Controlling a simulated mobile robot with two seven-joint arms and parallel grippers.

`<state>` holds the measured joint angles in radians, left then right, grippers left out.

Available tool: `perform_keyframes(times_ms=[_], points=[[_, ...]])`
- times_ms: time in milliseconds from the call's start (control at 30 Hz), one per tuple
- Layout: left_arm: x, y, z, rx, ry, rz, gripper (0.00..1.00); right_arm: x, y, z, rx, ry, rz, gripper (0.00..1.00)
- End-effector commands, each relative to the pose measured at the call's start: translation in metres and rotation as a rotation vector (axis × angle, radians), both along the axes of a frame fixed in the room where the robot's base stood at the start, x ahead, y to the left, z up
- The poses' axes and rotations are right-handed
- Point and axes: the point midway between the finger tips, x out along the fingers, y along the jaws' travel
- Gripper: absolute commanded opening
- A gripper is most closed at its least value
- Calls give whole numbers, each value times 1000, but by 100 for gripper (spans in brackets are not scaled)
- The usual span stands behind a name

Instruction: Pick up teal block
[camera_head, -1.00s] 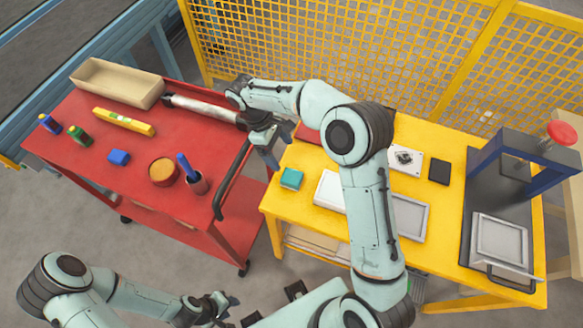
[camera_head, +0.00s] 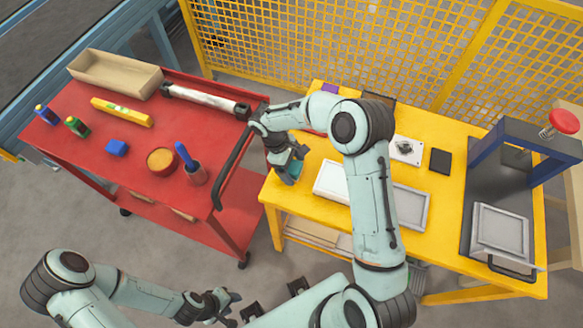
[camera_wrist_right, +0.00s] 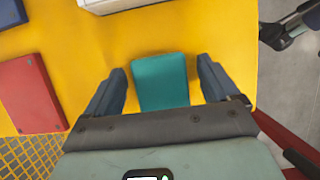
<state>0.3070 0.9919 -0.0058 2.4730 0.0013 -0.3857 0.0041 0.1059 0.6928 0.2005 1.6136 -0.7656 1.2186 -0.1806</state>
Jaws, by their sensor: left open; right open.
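The teal block (camera_head: 290,174) lies on the yellow table near its left edge, partly hidden by my right gripper in the head view. My right gripper (camera_head: 284,163) is open and low over it, fingers pointing down. In the right wrist view the teal block (camera_wrist_right: 161,82) shows between the two fingers of my right gripper (camera_wrist_right: 160,78), with a narrow yellow gap on each side. Whether the fingertips reach down beside the block is unclear. My left gripper (camera_head: 274,298) is open and empty at the bottom of the head view, away from the tables.
White trays (camera_head: 331,181) lie right of the block on the yellow table (camera_head: 300,203). The red cart (camera_head: 110,172) holds a beige bin (camera_head: 115,76), bottles and a blue block (camera_head: 116,148). A blue press frame (camera_head: 535,150) stands right.

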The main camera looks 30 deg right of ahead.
Motion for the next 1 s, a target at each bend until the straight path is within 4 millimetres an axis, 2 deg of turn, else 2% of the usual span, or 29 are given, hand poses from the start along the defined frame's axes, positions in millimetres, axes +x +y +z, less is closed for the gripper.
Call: perform_keyframes(times_ms=[167, 200, 367, 633, 733, 867, 1000], points=[[0, 0, 0, 0, 0, 0, 43, 0, 0, 0, 0, -1, 0, 88], [0, 0, 0, 0, 0, 0, 43, 0, 0, 0, 0, 0, 0, 82], [0, 0, 0, 0, 0, 0, 43, 0, 0, 0, -1, -1, 0, 30], [0, 0, 0, 0, 0, 0, 43, 0, 0, 1, 0, -1, 0, 30], [0, 0, 0, 0, 0, 0, 43, 1, 0, 7, -1, -3, 1, 30], [1, 0, 2, 0, -1, 0, 43, 1, 0, 28, -1, -6, 1, 30], [3, 0, 4, 0, -3, 0, 43, 2, 0, 65, 0, -8, 0, 30]])
